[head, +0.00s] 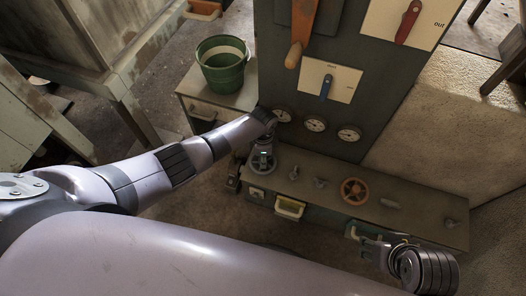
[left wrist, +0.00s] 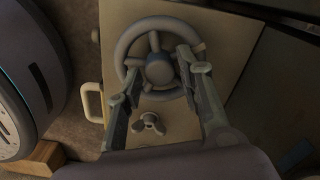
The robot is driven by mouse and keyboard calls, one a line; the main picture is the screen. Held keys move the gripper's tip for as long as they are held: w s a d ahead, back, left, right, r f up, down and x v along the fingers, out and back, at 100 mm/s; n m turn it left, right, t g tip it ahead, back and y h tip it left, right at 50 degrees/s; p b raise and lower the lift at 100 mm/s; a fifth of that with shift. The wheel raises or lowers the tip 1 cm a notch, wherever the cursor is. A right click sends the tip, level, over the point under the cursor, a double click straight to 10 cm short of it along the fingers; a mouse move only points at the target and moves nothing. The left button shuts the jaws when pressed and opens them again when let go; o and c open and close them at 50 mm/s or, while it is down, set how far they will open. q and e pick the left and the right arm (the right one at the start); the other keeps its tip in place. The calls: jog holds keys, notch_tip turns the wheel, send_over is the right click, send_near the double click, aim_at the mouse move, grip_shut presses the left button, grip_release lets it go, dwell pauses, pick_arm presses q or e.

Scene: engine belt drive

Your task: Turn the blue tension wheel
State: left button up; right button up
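The tension wheel (left wrist: 142,48) is a dull grey-blue spoked ring with a bluish hub, in the upper middle of the left wrist view. My left gripper (left wrist: 160,64) is open over it, its fingers on either side of the hub and overlapping the rim and spokes. Whether they touch the wheel cannot be told. In the head view my left gripper (head: 262,160) is above the left end of the low bench and hides the wheel. My right gripper (head: 362,246) appears open and empty, in front of the bench at lower right.
The bench (head: 420,212) carries an orange-brown wheel (head: 354,191) and small knobs. A wing nut (left wrist: 149,124) and a pale handle (left wrist: 93,102) lie near the tension wheel. Behind stands a panel with gauges (head: 315,124) and levers. A green bucket (head: 222,68) stands at left.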

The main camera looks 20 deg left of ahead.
pick_arm(q)
notch_tip(320, 180, up, 12)
dwell(0.5)
jog(key=shift+f, duration=0.15)
